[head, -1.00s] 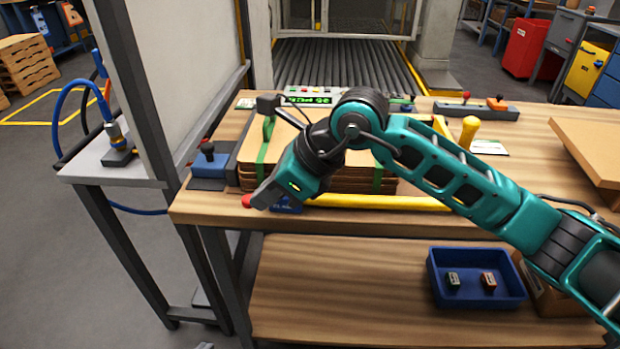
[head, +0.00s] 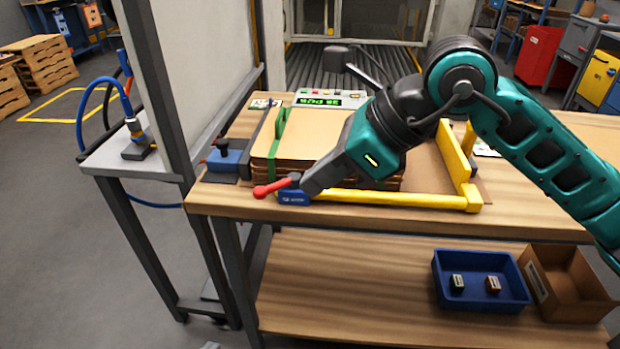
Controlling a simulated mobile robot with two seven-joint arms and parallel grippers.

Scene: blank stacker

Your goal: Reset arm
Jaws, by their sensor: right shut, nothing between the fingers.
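My right arm comes in from the right over the wooden workbench (head: 225,200). My right gripper (head: 306,190) is shut and points down and left at the bench's front edge, beside a red lever handle (head: 272,188) on a blue clamp block (head: 293,198). Whether it touches the lever I cannot tell. A stack of flat brown blanks (head: 285,143) with a green strap (head: 274,150) lies behind it, partly hidden by my arm. My left gripper is out of view.
A yellow stop frame (head: 400,199) runs along the stack's front and right side. A control box with a green display (head: 325,101) stands behind. The lower shelf holds a blue bin (head: 478,300) and an open cardboard box (head: 566,290). A grey post and panel rise at left.

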